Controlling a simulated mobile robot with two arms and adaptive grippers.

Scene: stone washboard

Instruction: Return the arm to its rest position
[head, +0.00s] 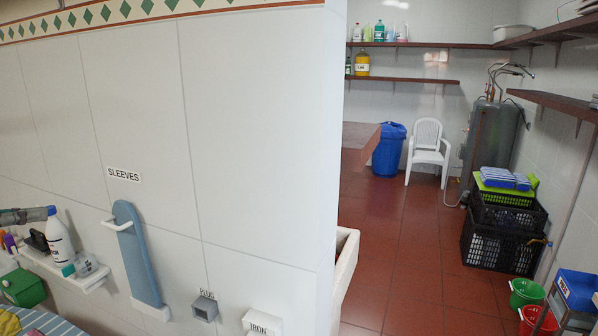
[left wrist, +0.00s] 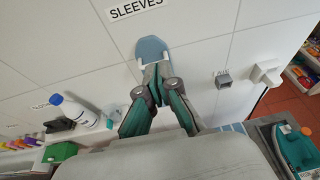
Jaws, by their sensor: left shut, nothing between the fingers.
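My left gripper (head: 42,213) enters the head view at the left edge, in front of the tiled wall above the white bottle. In the left wrist view its grey and teal fingers (left wrist: 158,72) meet at the tips, shut and empty. There the tips overlap the blue sleeve board (left wrist: 150,47) hanging under the "SLEEVES" label; the depth between them cannot be told. In the head view the sleeve board (head: 138,255) hangs on its white holder, well to the right of the gripper. My right gripper is in neither view.
A white shelf (head: 92,280) holds a white bottle (head: 60,240) and a cup. "PLUG" and "IRON" holders (head: 262,321) are on the wall. A teal iron (left wrist: 296,148) is at lower right in the wrist view. Crates (head: 500,250) and buckets stand right; red floor is clear between.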

